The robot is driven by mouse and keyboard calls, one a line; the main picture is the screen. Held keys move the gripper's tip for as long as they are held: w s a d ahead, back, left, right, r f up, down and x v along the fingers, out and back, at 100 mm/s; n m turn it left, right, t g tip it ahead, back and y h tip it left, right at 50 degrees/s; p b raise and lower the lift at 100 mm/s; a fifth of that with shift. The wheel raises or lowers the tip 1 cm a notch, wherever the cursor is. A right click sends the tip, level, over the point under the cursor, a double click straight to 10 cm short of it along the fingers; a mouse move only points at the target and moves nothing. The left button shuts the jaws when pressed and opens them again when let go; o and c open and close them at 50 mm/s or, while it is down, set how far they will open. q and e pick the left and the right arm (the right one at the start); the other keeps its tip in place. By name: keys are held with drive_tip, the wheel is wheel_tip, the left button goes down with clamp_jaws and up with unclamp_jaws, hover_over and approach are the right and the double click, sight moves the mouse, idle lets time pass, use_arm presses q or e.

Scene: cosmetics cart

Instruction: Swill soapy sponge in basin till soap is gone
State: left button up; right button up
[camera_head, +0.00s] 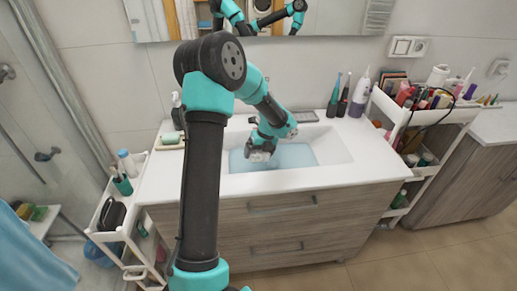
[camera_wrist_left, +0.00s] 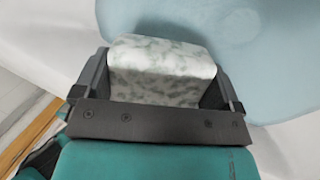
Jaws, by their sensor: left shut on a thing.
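My left gripper (camera_wrist_left: 160,95) is shut on the sponge (camera_wrist_left: 160,72), a pale block with grey-green mottling, held between its two fingers. In the wrist view the sponge's far edge overlaps the pale blue water (camera_wrist_left: 270,70). In the head view the left gripper (camera_head: 260,153) is over the left part of the white basin (camera_head: 335,150), with the blue water (camera_head: 295,155) around and to the right of it. Whether the sponge touches the water I cannot tell. The right gripper is not in view.
A toothbrush, a dark bottle and a white bottle (camera_head: 360,92) stand behind the basin at right. A loaded white cart (camera_head: 425,115) stands right of the vanity, another white cart (camera_head: 118,215) left of it. The counter's front strip (camera_head: 300,187) is clear.

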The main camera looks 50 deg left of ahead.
use_arm(q)
drive_tip(key=shift+f, duration=4.3)
drive_tip(key=shift+c, duration=0.6)
drive_tip(key=shift+s+a+f, duration=0.15)
drive_tip(key=shift+s, duration=0.4)
drive_tip(key=shift+w+d, duration=0.25)
drive_tip(key=shift+w, duration=0.1)
drive_tip(key=shift+s+a, duration=0.15)
drive_tip(key=shift+s, duration=0.1)
